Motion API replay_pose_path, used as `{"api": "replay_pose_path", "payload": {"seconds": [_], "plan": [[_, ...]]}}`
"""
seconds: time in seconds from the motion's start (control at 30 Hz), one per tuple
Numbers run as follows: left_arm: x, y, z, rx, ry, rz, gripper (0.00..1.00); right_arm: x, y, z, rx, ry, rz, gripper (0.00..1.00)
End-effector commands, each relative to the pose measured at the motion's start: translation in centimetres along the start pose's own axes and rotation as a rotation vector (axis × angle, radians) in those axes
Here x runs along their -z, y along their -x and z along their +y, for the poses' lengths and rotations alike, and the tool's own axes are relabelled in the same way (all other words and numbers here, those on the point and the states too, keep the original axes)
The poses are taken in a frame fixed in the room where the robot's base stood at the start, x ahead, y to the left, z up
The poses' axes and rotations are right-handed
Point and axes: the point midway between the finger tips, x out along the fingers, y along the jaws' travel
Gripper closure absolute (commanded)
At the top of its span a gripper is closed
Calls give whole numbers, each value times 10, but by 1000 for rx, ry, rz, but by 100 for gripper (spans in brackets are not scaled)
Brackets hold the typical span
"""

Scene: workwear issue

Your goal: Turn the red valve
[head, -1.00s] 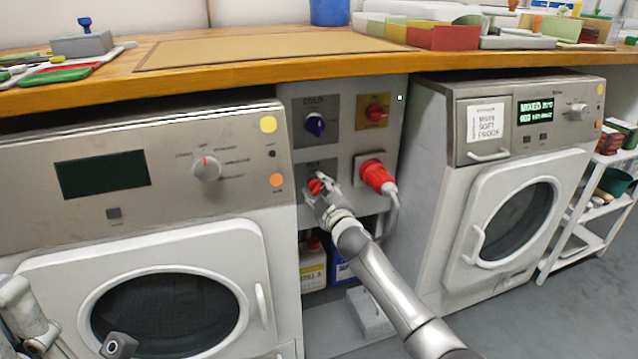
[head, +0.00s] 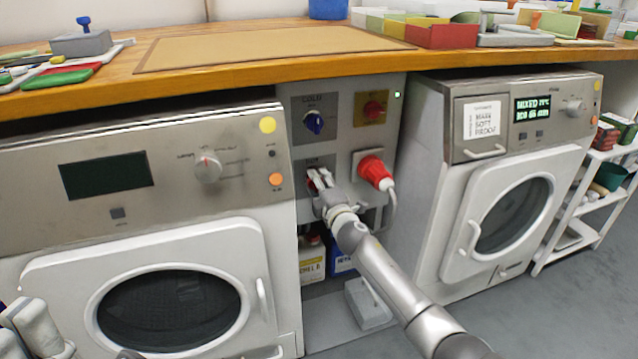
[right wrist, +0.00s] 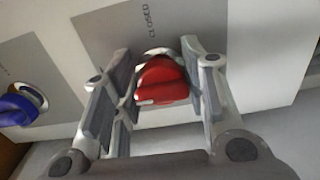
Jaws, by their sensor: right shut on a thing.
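The red valve (right wrist: 162,82) is a rounded red handle on a grey plate marked CLOSED, low on the grey panel between the two washing machines. The right wrist view shows it between the fingers of my right gripper (right wrist: 155,95), which is shut on it. In the head view my right gripper (head: 319,182) reaches the panel and hides most of the valve. Part of my left gripper (head: 38,330) shows at the lower left edge, away from the panel; its fingertips cannot be made out clearly.
A blue valve (head: 314,122) sits above the red valve; a red switch (head: 374,109) is at upper right. A big red plug (head: 375,172) with a grey cable is close to the right of my right gripper. Bottles (head: 312,262) stand below. The wooden worktop (head: 240,77) overhangs the panel.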

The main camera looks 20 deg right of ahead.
Motion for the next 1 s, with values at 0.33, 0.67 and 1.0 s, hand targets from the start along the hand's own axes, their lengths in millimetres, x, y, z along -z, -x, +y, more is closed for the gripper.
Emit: {"api": "replay_pose_path", "payload": {"seconds": [0.33,0.67,1.0], "plan": [[0,-2,0,-3,0,7,100,1,0,-1,2,28,1,84],[1,-3,0,-3,-1,8,100,1,0,-1,1,27,1,46],[1,-3,0,-2,-2,9,100,0,0,0,0,25,0,37]]}}
